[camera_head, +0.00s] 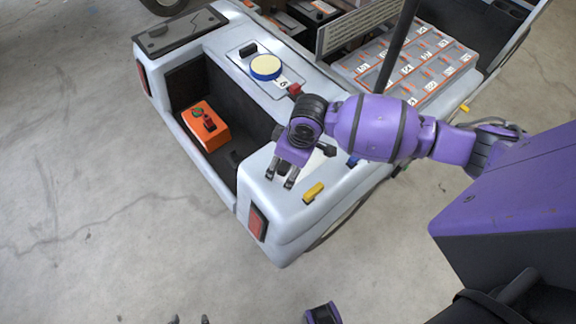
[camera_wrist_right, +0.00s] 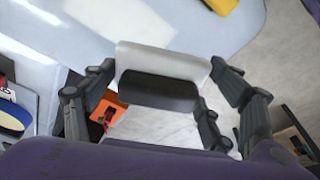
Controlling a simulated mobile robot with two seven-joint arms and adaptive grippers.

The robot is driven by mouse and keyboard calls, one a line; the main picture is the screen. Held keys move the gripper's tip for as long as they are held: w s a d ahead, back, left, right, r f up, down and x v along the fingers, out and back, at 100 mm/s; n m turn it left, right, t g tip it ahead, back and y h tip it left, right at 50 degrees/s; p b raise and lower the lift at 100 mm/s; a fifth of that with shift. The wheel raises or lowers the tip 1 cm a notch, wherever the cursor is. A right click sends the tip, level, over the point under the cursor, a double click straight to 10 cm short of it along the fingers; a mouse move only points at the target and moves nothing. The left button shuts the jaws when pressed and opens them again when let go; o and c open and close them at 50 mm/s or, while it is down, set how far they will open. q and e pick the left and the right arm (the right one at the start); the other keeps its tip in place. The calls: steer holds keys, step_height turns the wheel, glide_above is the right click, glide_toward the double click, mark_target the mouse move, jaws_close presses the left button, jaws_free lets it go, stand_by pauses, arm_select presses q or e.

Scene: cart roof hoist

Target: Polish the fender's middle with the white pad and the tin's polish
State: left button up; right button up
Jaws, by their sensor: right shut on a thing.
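My right gripper (camera_head: 283,182) is over the cart's white rear fender (camera_head: 275,210), pointing down. In the right wrist view its fingers sit on either side of the white pad (camera_wrist_right: 165,62), shut on its black handle (camera_wrist_right: 158,92). I cannot tell whether the pad touches the fender. A pale, bright patch (camera_wrist_right: 120,18) shows on the body beside it. The round tin (camera_head: 266,66), with a cream top and blue side, stands open on the rear deck. Only dark tips of what seems my left gripper (camera_head: 190,320) show at the bottom edge.
A yellow block (camera_head: 313,192) lies on the fender, close to the right gripper. An orange box (camera_head: 206,124) with buttons sits in the dark recess. Batteries (camera_head: 410,62) and a dark post (camera_head: 399,45) stand behind my right arm. Floor at left is clear.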

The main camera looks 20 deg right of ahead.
step_height(320, 180, up, 2)
steer(key=shift+w+r+p, duration=0.1)
steer(key=shift+p, duration=0.5)
steer(key=shift+r+p, duration=0.4)
steer(key=shift+f, duration=0.1)
